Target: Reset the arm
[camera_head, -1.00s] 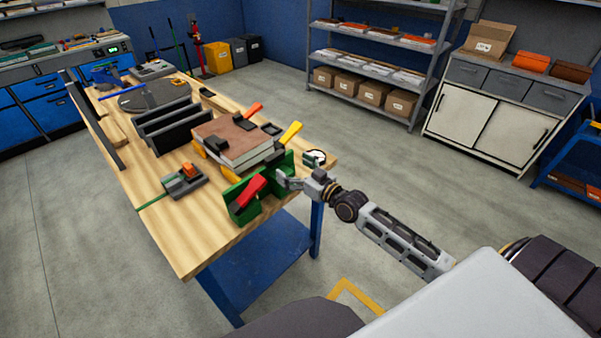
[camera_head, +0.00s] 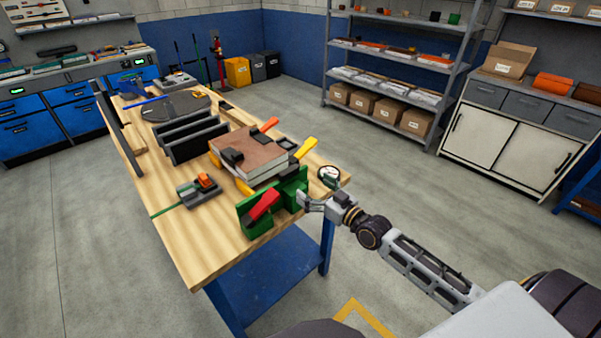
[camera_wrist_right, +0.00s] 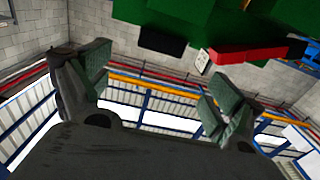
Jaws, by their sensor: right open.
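My right arm comes in from the lower right in the head view. Its gripper (camera_head: 306,200) is at the near right edge of the wooden workbench (camera_head: 203,247), close beside a green clamp block (camera_head: 254,222) with a red handle (camera_head: 264,204). In the right wrist view the two fingers of this gripper (camera_wrist_right: 158,90) stand wide apart with nothing between them. The green block (camera_wrist_right: 185,25) and red handle (camera_wrist_right: 248,53) show beyond the fingertips there. I cannot tell from the head view whether the gripper touches the block. My left gripper is not in view.
A brown-topped panel stack (camera_head: 256,153) with clamps lies behind the green block. A grey fixture with an orange part (camera_head: 200,187), black upright racks (camera_head: 190,137) and a round dark plate (camera_head: 176,105) are also on the bench. The floor right of the bench is clear.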

